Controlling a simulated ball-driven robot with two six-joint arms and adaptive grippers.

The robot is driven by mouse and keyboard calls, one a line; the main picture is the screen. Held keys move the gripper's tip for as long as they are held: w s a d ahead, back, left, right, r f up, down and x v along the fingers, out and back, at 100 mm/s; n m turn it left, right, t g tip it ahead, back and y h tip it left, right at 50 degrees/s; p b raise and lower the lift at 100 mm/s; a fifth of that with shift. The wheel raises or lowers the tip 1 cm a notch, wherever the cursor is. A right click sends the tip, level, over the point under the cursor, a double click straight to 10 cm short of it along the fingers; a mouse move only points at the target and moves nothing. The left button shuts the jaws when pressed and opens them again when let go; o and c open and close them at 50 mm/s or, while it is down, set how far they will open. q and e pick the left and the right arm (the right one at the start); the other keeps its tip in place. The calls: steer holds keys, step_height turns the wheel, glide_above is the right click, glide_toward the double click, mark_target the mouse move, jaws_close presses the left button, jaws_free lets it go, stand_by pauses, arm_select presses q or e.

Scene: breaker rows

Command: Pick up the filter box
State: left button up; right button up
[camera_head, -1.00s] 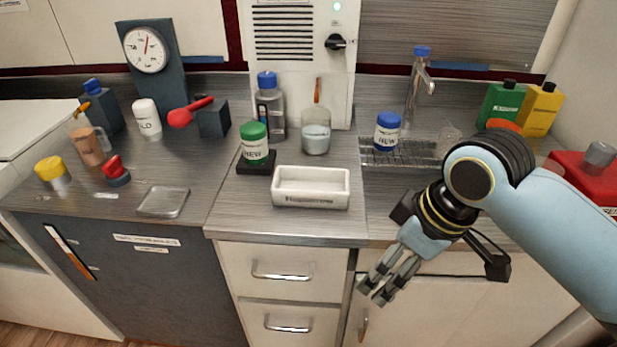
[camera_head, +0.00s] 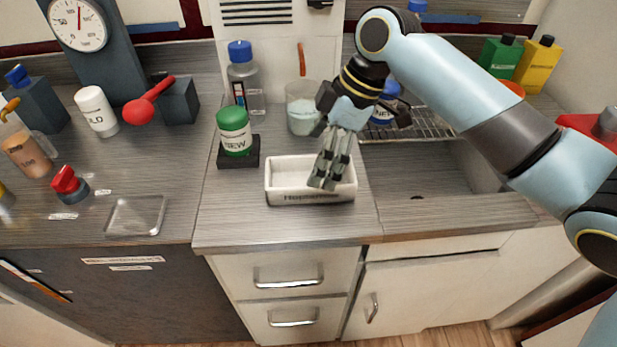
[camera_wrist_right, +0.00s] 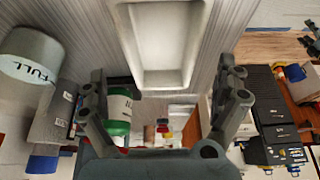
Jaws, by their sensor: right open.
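The filter box appears to be the white open-topped rectangular box (camera_head: 283,181) with a dark-lettered front label, sitting upright on the counter near its front edge. In the right wrist view the box (camera_wrist_right: 163,72) fills the upper middle, between the two spread fingers. My right gripper (camera_head: 324,184) points down over the box's right half and covers part of its inside and rim. Its fingers are open with nothing between them; the head view does not show whether they touch the box. The right gripper also shows in the wrist view (camera_wrist_right: 165,92). My left gripper is out of view.
A green-capped bottle (camera_head: 235,137) on a dark stand is left of the box. A beaker (camera_head: 302,115) with a stick stands behind it. A blue-capped bottle (camera_head: 243,80) is farther back.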

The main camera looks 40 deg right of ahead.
steer(key=x, duration=0.5)
steer(key=shift+s+f, duration=0.15)
steer(key=shift+f, duration=0.05)
steer(key=shift+d, duration=0.1)
steer(key=c, duration=1.1)
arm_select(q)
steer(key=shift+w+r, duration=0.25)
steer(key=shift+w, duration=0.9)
arm_select(e)
steer(key=shift+c, duration=0.6)
steer(key=shift+r, duration=0.1)
